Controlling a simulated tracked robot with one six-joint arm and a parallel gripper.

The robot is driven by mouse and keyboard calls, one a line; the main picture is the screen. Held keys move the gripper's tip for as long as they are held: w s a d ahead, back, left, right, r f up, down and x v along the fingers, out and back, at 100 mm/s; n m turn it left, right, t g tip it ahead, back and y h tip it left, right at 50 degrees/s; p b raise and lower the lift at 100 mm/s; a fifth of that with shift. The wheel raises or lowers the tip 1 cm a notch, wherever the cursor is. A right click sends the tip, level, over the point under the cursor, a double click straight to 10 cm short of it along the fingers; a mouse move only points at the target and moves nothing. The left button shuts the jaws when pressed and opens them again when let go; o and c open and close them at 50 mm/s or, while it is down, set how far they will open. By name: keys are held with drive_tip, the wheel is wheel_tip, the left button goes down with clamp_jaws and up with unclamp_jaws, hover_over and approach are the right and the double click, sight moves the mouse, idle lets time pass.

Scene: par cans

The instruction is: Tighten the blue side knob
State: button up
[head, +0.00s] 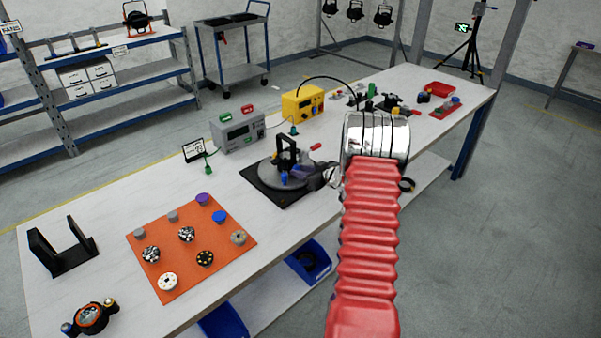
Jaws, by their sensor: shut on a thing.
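The blue side knob (284,177) is small and sits low on the front of a black bracket (287,150). The bracket stands upright on a round grey plate (270,179) on a black base. My gripper (297,172) reaches in from the right, beside the bracket, and is shut on the blue side knob. The fingertips are small and dark here, so their exact contact with the knob is hard to make out. My red ribbed arm cover fills the right foreground and hides part of the table.
An orange mat (167,239) with several knobs and discs lies at the front left. A black cradle (64,259) stands left of it. A grey power unit (238,134) and a yellow unit (302,106) stand behind the plate.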

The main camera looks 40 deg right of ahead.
drive_tip(key=shift+d+m+y, duration=0.15)
drive_tip(key=shift+m+y, duration=0.55)
drive_tip(key=shift+m, duration=0.3)
drive_tip(key=o, duration=1.1)
drive_tip(key=shift+s, duration=0.1)
drive_tip(key=v, duration=1.3)
drive_tip(key=shift+s+r, duration=0.15)
drive_tip(key=shift+s, duration=0.1)
